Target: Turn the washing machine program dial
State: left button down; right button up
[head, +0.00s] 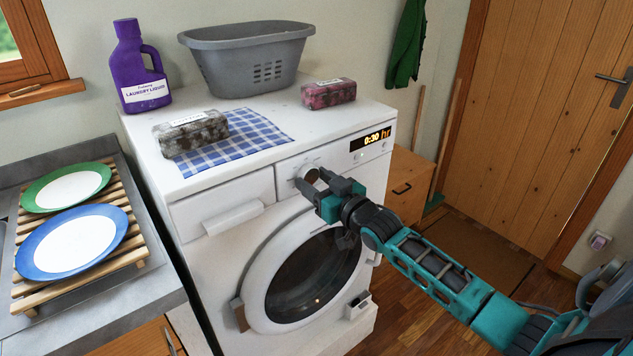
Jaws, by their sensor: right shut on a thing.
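The white washing machine (208,264) stands in the middle of the head view, its round door shut below the control panel. The program dial (309,172) is a round white knob on the panel, left of the lit display (371,140), which reads 0:30 hr. My right gripper (308,183) reaches in from the right and is shut on the dial, its fingers covering part of it. The dial's pointer mark cannot be made out. My left gripper is not in view.
On the machine's top are a grey basket (246,60), a purple laundry liquid bottle (140,72), a blue checked cloth (238,140), a grey-brown packet (190,134) and a pink packet (328,92). Plates on a wooden rack (136,256) stand left. Floor at right is open.

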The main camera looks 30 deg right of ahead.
dwell(0.3)
jog(key=o, duration=1)
jog(key=s+d, duration=0.1)
jog(key=s, duration=1.2)
jog(key=shift+w, duration=0.1)
